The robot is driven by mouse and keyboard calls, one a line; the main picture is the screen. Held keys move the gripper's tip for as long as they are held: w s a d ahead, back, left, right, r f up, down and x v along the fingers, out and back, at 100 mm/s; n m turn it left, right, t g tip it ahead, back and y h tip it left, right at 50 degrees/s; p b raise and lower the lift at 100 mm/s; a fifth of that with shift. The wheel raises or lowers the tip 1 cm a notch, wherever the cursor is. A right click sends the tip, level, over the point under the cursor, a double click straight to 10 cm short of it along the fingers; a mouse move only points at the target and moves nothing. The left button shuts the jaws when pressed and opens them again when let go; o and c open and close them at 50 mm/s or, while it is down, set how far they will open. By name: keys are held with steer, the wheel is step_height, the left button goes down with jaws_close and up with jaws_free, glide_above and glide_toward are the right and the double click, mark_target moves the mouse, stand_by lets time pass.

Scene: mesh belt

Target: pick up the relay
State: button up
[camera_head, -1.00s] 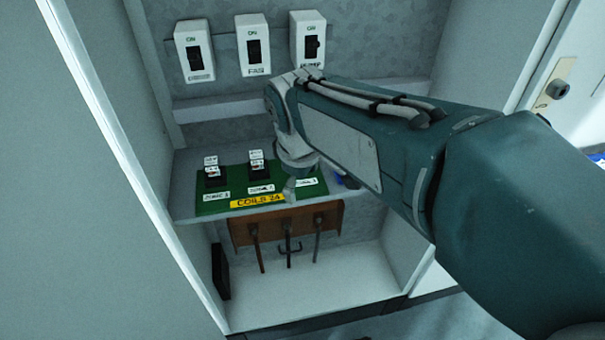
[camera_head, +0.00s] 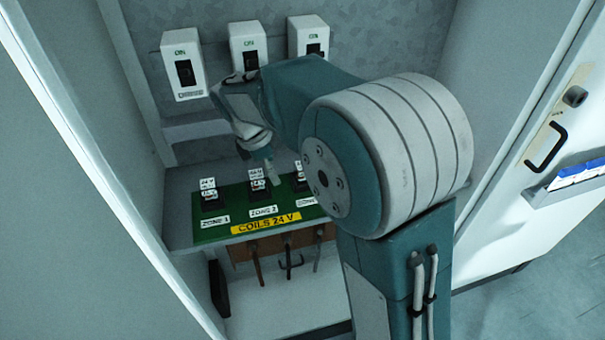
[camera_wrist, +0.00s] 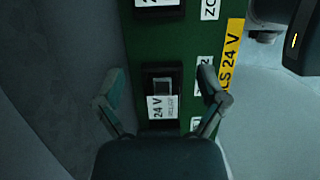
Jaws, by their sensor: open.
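Black relays with white 24 V labels stand on a green board (camera_head: 230,232). The head view shows the ZONE 1 relay (camera_head: 209,197), the ZONE 2 relay (camera_head: 257,183) and part of a third relay (camera_head: 301,182) at the right. My gripper (camera_head: 259,163) is open and hangs above the board near the ZONE 2 relay. In the wrist view my gripper (camera_wrist: 160,90) has its fingers apart on either side of one relay (camera_wrist: 163,85), beside a label ending in 2. The gripper looks empty. Contact with the relay cannot be told.
Switch boxes hang on the back wall, with one box (camera_head: 184,64) at the left. A yellow COILS 24 V strip (camera_head: 266,228) runs along the board's front. Hooks hang from a brown rack (camera_head: 262,247) below. Cabinet walls close in both sides.

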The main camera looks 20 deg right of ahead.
mark_target(295, 180)
steer(key=d, duration=0.3)
steer(key=shift+d, duration=0.4)
steer(key=d, duration=0.3)
steer(key=shift+x, duration=1.55)
steer(key=shift+a, duration=0.15)
steer(key=c, duration=1.3)
